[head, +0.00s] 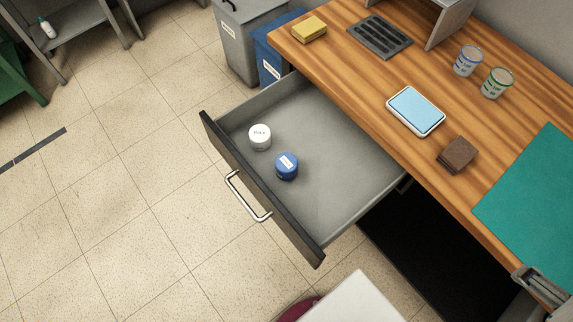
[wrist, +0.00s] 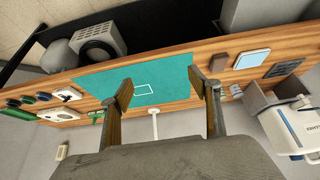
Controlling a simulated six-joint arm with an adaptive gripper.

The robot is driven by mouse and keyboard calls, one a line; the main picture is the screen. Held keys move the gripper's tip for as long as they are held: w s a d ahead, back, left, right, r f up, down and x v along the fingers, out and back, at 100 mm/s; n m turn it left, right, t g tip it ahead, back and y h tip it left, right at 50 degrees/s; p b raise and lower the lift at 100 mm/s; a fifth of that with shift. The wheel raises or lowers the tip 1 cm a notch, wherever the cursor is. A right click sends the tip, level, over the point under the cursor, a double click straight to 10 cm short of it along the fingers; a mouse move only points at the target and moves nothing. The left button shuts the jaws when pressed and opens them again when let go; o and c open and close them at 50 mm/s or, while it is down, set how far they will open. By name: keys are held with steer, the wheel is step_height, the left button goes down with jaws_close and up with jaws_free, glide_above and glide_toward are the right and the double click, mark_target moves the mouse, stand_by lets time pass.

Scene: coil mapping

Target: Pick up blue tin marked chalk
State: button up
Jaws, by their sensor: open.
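The blue tin (head: 287,167) stands upright in the open drawer (head: 335,195), near its front panel. It has a white label on top, too small to read. A white tin (head: 260,137) stands beside it, a little up and left, with a small gap. My gripper (wrist: 162,92) is open and empty in the wrist view, its two fingers apart over the wooden bench and green mat. Neither tin shows in the wrist view. In the head view part of my gripper seems to show at the lower right edge, far from the blue tin.
The bench (head: 350,40) holds a yellow sponge (head: 310,29), a blue-topped tray (head: 416,110), a brown block (head: 458,154), two labelled cans (head: 468,60) and a green mat (head: 535,210). The drawer's walls and handle (head: 247,198) stick out over the floor. The drawer's right half is clear.

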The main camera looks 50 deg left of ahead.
steer(key=shift+w, duration=0.15)
steer(key=w+a+f+n+t+y, duration=0.1)
steer(key=w+a+f+n+y, duration=0.2)
steer(key=w+a, duration=0.55)
steer(key=w+a+f+n+t, duration=0.1)
steer(key=w+a+f+n, duration=0.3)
steer(key=w+a, duration=0.45)
steer(key=a+f+n+y, duration=0.1)
steer(key=a+f, duration=0.1)
steer(key=a, duration=0.3)
steer(key=a+f+n+y, duration=0.1)
steer(key=a+f, duration=0.2)
steer(key=a, duration=0.2)
steer(key=a+f+n+y, duration=0.1)
steer(key=a+f, duration=0.2)
steer(key=a, duration=0.2)
steer(key=shift+f+y, duration=0.2)
steer(key=shift+y, duration=0.1)
steer(key=s+a+f+n+g+y, duration=0.2)
steer(key=s+a+f, duration=0.3)
steer(key=a, duration=0.4)
steer(key=n+g+y, duration=0.3)
steer(key=n+y, duration=0.1)
glide_above(291, 170)
step_height(291, 170, down, 9)
steer(key=shift+f, duration=0.1)
